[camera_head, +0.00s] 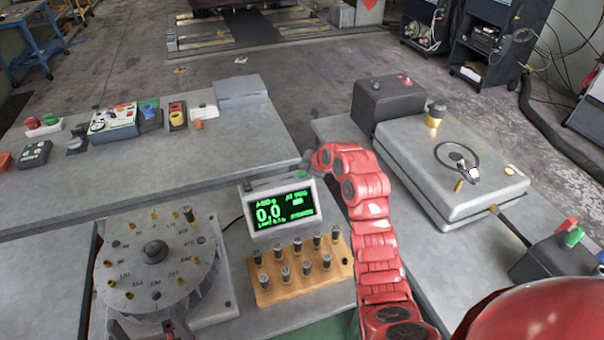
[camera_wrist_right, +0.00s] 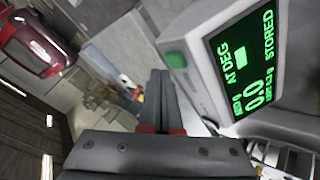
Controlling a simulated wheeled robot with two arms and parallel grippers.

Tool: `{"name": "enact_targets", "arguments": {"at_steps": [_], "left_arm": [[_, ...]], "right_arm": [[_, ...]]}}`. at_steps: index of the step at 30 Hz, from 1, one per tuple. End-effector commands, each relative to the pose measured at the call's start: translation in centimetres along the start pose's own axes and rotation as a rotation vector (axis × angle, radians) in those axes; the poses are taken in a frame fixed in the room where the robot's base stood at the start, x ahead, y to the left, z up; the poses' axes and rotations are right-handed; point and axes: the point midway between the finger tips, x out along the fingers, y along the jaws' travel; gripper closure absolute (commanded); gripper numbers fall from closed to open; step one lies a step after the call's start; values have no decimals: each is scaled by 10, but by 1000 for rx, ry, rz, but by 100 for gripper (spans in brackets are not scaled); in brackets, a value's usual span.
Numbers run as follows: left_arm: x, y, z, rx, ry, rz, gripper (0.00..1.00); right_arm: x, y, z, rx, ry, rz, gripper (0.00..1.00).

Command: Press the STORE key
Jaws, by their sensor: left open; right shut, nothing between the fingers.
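The display unit (camera_head: 281,207) is a pale box with a lit green screen, standing behind the wooden block. In the right wrist view its screen (camera_wrist_right: 245,65) reads 0.0 and STORED. A green key (camera_wrist_right: 175,60) sits on its top edge; no label on it is readable. My right gripper (camera_head: 308,162) is shut and empty, just above and behind the unit's top. In the wrist view its closed fingers (camera_wrist_right: 159,78) end close beside the green key; I cannot tell if they touch. My left gripper (camera_head: 172,330) is open at the bottom edge, in front of the numbered disc, mostly cut off.
A numbered disc (camera_head: 154,265) with brass pins stands left. A wooden block (camera_head: 297,285) holds several dark-topped weights. Boxes and controls line the rear left bench (camera_head: 200,155).

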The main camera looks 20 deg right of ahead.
Motion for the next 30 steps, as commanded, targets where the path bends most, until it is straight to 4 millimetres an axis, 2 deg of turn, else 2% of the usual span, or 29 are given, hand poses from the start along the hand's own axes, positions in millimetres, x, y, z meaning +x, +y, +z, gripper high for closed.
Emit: {"name": "enact_targets", "arguments": {"at_steps": [16,30], "left_arm": [[-3,0,0,0,0,0,0],[-3,0,0,0,0,0,0]], "right_arm": [[-33,25,-24,-1,2,5,100],[-35,26,-25,0,1,2,100]]}}
